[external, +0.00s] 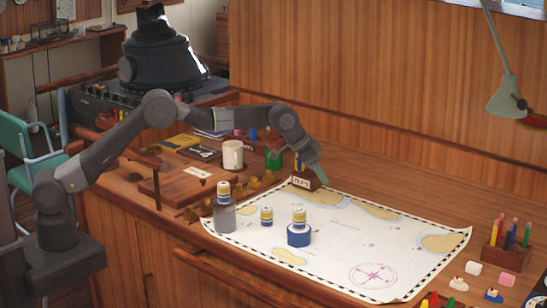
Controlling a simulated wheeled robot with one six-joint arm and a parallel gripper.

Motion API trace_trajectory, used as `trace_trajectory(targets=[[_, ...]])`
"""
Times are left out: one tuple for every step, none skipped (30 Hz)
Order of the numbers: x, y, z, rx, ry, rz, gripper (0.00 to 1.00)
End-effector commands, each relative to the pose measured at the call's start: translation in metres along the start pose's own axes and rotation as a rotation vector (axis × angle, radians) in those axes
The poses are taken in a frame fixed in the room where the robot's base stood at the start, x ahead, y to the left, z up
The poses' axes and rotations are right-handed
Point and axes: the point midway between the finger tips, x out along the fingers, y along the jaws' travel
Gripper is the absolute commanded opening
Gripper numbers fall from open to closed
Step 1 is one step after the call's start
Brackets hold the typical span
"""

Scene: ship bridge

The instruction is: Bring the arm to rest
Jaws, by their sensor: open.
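My grey arm reaches from the lower left, bends up at the elbow, and spans across the wooden desk. My gripper (316,172) points down near the back edge of the chart (340,240), close to a small wooden holder with a white label (301,182). The fingers are small in this view. I see nothing held in them. Whether the gripper touches the holder cannot be told.
A white mug (232,155) is behind. A pen block (506,255) and lamp (507,97) are right.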

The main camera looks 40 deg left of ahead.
Motion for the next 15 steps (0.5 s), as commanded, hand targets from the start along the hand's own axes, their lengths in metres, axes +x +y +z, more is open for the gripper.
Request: trace_trajectory(targets=[[0.002,0.011,-0.001,0.010,0.000,0.006,0.61],[0.003,0.015,-0.002,0.015,0.000,0.009,0.61],[0.004,0.021,-0.002,0.020,0.000,0.012,0.61],[0.004,0.025,-0.003,0.024,0.000,0.015,0.61],[0.005,0.029,-0.003,0.027,0.000,0.017,0.61],[0.005,0.033,-0.004,0.031,0.000,0.020,0.61],[0.006,0.036,-0.004,0.034,0.000,0.021,0.61],[0.006,0.038,-0.004,0.036,0.000,0.022,0.61],[0.006,0.040,-0.004,0.038,0.000,0.024,0.61],[0.006,0.042,-0.004,0.039,0.000,0.025,0.61],[0.006,0.043,-0.005,0.040,-0.001,0.025,0.61],[0.006,0.044,-0.005,0.041,-0.001,0.026,0.61],[0.007,0.044,-0.005,0.042,-0.001,0.026,0.61],[0.007,0.045,-0.005,0.042,-0.001,0.027,0.61],[0.006,0.045,-0.005,0.042,-0.001,0.027,0.61]])
